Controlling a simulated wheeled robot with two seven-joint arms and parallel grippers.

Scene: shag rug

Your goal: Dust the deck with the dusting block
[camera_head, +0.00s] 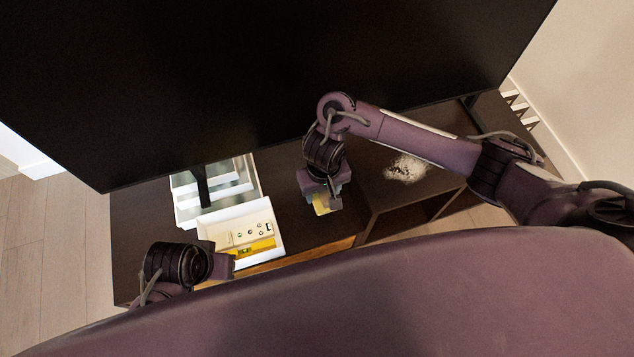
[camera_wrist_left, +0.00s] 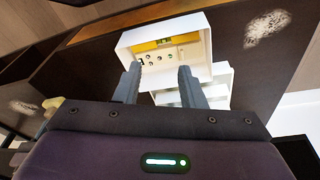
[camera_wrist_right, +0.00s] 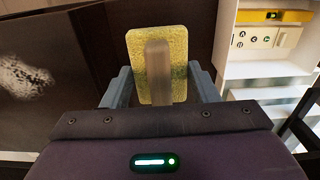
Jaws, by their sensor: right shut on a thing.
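The dusting block (camera_wrist_right: 158,65) is a yellow sponge pad with a wooden handle. My right gripper (camera_wrist_right: 160,88) is shut on its handle. In the head view the block (camera_head: 322,204) hangs below that gripper over the middle of the dark deck (camera_head: 285,212); whether it touches the deck I cannot tell. A pale dust patch (camera_head: 405,168) lies on the deck to the right of the block, and shows at the left of the right wrist view (camera_wrist_right: 22,77). The left wrist view shows two pale patches, at upper right (camera_wrist_left: 266,28) and left (camera_wrist_left: 22,107). My left gripper (camera_wrist_left: 155,85) is open and empty.
A white tray (camera_head: 273,215) holding a panel and a yellow level stands left of the block, near my left gripper. White shelf-like boxes (camera_head: 240,178) stand behind it. A large black screen (camera_head: 250,80) rises along the deck's back. The deck has open compartments at right.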

